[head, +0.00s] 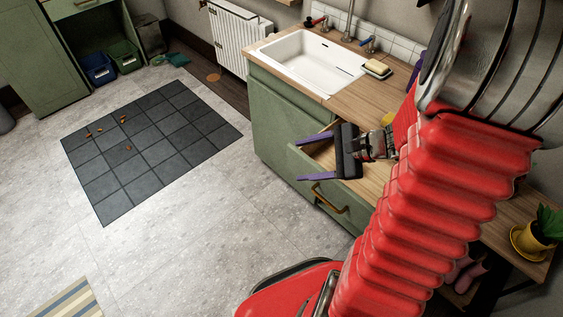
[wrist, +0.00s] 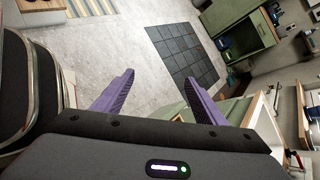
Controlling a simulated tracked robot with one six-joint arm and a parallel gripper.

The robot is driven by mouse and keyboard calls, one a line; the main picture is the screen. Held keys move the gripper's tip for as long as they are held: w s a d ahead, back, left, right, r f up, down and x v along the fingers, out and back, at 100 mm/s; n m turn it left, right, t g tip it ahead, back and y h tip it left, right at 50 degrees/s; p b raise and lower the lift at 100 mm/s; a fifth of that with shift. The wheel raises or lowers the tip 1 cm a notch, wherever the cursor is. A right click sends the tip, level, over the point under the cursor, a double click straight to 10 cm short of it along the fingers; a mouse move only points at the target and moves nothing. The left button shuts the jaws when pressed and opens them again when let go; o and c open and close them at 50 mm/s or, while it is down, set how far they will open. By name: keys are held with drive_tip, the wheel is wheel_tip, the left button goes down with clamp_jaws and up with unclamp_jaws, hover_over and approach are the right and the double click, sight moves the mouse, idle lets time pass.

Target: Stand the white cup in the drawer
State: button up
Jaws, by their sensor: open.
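I see no white cup in either view. The drawer (head: 333,197) is a green front with a brass handle in the cabinet below the sink counter, and it stands pulled out; part of its inside shows, and my gripper hides some of it. My gripper (head: 300,159) is open, its two purple fingers apart with nothing between them. It hangs over the drawer's front edge, with fingers pointing left toward the open floor. In the wrist view the fingers (wrist: 158,76) are spread and empty.
A white sink (head: 308,62) is set in the wooden counter, with a yellow sponge (head: 377,67) beside it. A potted plant (head: 540,232) stands at the right. Dark floor tiles (head: 150,145) carry small brown bits. The floor left of the cabinet is mostly clear.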

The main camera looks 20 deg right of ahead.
drive_tip(key=s+a+r+n+g+h, duration=0.3)
drive_tip(key=s+a+r+n+g, duration=0.3)
drive_tip(key=a+n, duration=0.45)
drive_tip(key=s+a+r+n+t+h, duration=0.1)
drive_tip(key=s+r+n+t+h, duration=0.3)
drive_tip(key=r+n, duration=0.5)
drive_tip(key=shift+a+r+h, duration=0.15)
drive_tip(key=shift+r+h, duration=0.2)
drive_tip(key=shift+h, duration=0.05)
drive_tip(key=shift+n, duration=0.25)
drive_tip(key=shift+c, duration=0.4)
